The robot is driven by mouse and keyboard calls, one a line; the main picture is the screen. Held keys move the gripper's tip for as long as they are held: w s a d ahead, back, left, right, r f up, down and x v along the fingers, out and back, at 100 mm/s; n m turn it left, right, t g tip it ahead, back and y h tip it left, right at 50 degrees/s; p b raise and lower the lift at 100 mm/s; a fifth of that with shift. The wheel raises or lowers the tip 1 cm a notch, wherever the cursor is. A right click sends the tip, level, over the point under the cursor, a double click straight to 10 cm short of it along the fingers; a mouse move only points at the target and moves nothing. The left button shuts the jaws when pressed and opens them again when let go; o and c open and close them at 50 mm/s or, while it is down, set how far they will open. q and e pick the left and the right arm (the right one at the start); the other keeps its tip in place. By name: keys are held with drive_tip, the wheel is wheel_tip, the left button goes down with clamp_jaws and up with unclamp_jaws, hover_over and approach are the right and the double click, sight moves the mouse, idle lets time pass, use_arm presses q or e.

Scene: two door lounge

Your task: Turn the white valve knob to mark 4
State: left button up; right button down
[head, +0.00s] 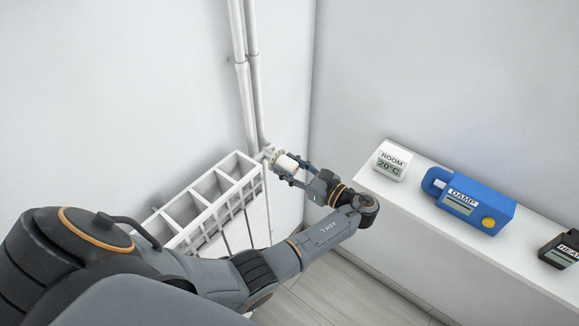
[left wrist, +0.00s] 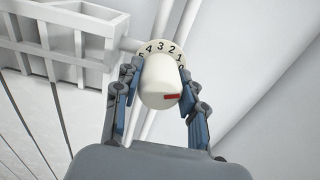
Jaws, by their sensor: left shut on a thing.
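The white valve knob (head: 287,162) sits at the radiator's upper right corner, by the wall pipes. In the left wrist view the knob (left wrist: 158,82) fills the middle, with a red bar on its end pointing right. Behind it a white number ring (left wrist: 161,47) shows 5, 4, 3, 2, 1 from left to right, with a part-hidden digit below the 1. The red bar lies toward that low end, not toward the 4. My left gripper (head: 283,166) is shut on the knob, one finger on each side. My right gripper is not in view.
A white radiator (head: 196,215) stands left of the valve, with vertical pipes (head: 243,75) behind. On the white ledge (head: 405,208) at right stand a ROOM 20°C display (head: 392,160), a blue DAMP meter (head: 480,205) and a dark device (head: 563,250) cut by the edge.

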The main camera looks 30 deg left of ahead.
use_arm(q)
drive_tip(key=n, duration=0.2)
drive_tip(key=shift+n, duration=0.3)
drive_tip(key=n+b, duration=0.1)
drive_tip(key=n, duration=0.2)
drive_tip(key=shift+f+n+b, duration=0.1)
drive_tip(key=shift+n+b, duration=0.2)
drive_tip(key=shift+b, duration=0.1)
drive_tip(key=n+b, duration=0.1)
drive_tip(key=n, duration=0.1)
drive_tip(key=shift+n, duration=0.4)
drive_tip(key=n+b, duration=0.2)
drive_tip(key=shift+n, duration=0.4)
drive_tip(key=n+b, duration=0.2)
drive_tip(key=shift+f+n, duration=0.1)
drive_tip(key=shift+n, duration=0.2)
drive_tip(key=n+b, duration=0.4)
drive_tip(key=b, duration=0.1)
drive_tip(key=shift+r+n+b, duration=0.2)
drive_tip(key=shift+n+b, duration=1.4)
drive_tip(key=shift+n, duration=0.2)
